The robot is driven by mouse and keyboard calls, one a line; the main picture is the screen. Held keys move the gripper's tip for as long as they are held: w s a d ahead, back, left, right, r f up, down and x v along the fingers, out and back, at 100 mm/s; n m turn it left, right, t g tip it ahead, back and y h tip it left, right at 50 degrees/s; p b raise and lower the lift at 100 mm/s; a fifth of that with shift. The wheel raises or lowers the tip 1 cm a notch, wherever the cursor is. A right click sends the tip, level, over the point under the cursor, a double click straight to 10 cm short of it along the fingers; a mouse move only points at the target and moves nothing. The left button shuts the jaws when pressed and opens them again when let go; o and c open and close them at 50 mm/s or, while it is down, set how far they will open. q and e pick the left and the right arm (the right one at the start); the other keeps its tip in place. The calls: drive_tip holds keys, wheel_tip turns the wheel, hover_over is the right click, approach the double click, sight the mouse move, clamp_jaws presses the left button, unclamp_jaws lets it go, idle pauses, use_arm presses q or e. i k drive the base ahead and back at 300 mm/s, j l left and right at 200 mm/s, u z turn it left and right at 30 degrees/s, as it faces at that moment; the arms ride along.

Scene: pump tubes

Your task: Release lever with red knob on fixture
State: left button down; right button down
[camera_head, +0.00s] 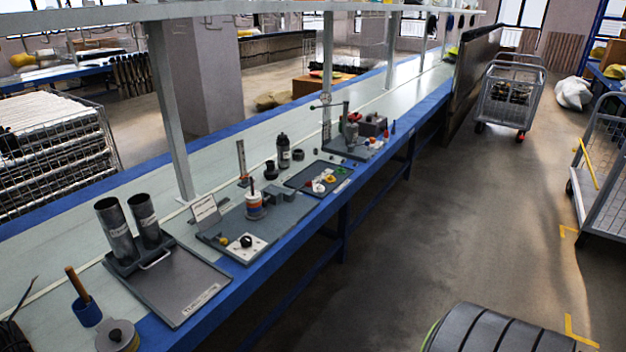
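A grey fixture (352,147) stands on the bench at the centre right, with an upright post and a dark box on its plate. A small reddish knob-like part (354,117) shows on it. It is too small to tell whether this is the lever's knob or how the lever stands. Neither of my grippers is in view, and nothing is seen touching the fixture.
Two dark tubes (117,232) stand in a holder by a grey tray (188,288). A black bottle (283,151) and a dark tray of small coloured parts (298,181) are mid-bench. A shelf post (172,110) rises behind.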

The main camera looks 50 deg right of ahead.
sight(308, 184)
drive_tip(key=z, duration=1.55)
drive_tip(key=i+l+z, duration=0.1)
drive_tip(key=i+l, duration=0.2)
drive_tip(key=i+l+z, duration=0.1)
drive_tip(key=i, duration=0.35)
drive_tip(key=i+l+z, duration=0.1)
drive_tip(key=i+l, duration=0.25)
drive_tip(key=i+l+z, duration=0.1)
drive_tip(key=i, duration=0.35)
